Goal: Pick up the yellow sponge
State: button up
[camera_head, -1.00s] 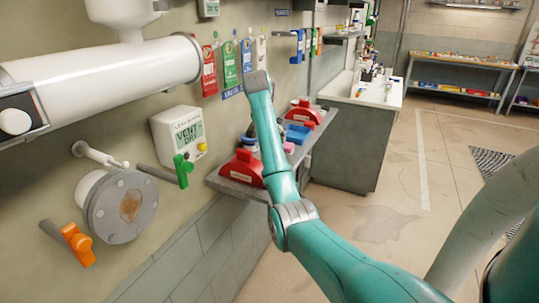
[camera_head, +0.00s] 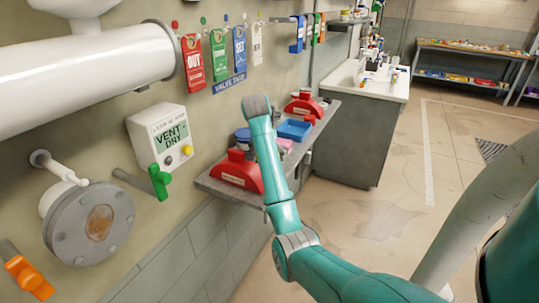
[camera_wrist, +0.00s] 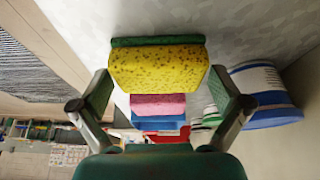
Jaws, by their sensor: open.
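The yellow sponge (camera_wrist: 158,70), dark-speckled with a green scouring layer (camera_wrist: 158,41) along one face, fills the middle of the wrist view. My gripper (camera_wrist: 161,90) is open, with one finger to each side of the sponge in the picture. Small gaps seem to show beside it, and I cannot tell whether either finger touches it. In the head view my arm covers the gripper, and the yellow sponge is not visible there.
A pink sponge (camera_wrist: 158,104) and a blue tray (camera_head: 294,130) are beyond it. A white-and-blue tub (camera_wrist: 262,92) stands close to the right finger in the wrist view. Red holders (camera_head: 237,172) stand on the narrow grey wall shelf (camera_head: 218,187). Open floor lies right.

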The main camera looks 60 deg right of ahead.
jog(key=shift+d, duration=0.1)
jog(key=c, duration=0.6)
jog(key=shift+r, duration=0.1)
